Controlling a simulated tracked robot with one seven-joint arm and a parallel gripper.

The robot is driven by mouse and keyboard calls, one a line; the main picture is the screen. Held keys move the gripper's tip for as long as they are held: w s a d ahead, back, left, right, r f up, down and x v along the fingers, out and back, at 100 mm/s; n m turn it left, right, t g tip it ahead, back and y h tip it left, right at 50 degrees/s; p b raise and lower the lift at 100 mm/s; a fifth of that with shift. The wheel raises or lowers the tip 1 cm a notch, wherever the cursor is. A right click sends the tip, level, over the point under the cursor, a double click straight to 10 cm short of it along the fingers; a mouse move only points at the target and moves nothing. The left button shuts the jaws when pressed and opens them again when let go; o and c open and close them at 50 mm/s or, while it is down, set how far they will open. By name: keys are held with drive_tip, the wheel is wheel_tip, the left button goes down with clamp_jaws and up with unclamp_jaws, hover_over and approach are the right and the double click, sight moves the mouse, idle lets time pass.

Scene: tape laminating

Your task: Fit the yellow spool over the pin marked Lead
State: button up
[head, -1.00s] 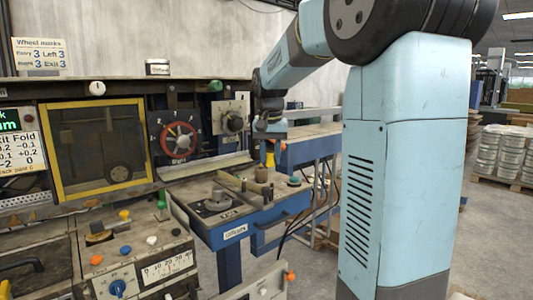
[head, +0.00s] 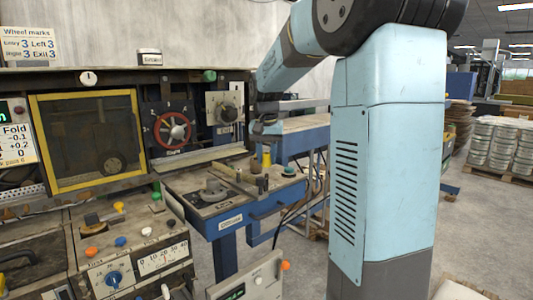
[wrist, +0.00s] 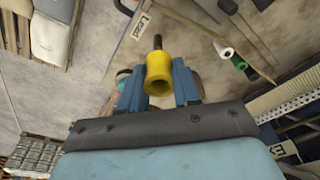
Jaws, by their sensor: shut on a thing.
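In the wrist view, my gripper (wrist: 158,84) is shut on the yellow spool (wrist: 158,66), which sits between the blue fingers with its open end visible. A dark pin (wrist: 158,42) shows just beyond the spool's rim, close to the Lead label (wrist: 141,26). Its lower part is hidden, and I cannot tell whether the spool is around it or only in front of it. In the head view, the yellow spool (head: 266,160) shows small below my gripper (head: 266,141), over the far side of the blue bench (head: 262,215).
In the head view, a control panel (head: 125,268) with coloured knobs stands at front left. A yellow-framed window (head: 88,140) and red handwheel (head: 173,130) are behind.

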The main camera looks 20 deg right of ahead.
drive_tip(key=shift+f, duration=2.35)
drive_tip(key=shift+f, duration=0.1)
drive_tip(key=o, duration=1.1)
drive_tip(key=r, duration=0.4)
drive_tip(key=s+r, duration=0.1)
drive_tip(key=r, duration=0.4)
drive_tip(key=a+r, duration=0.1)
drive_tip(key=r, duration=0.3)
drive_tip(key=shift+s+r, duration=0.3)
drive_tip(key=shift+s, duration=0.1)
drive_tip(key=shift+s, duration=0.1)
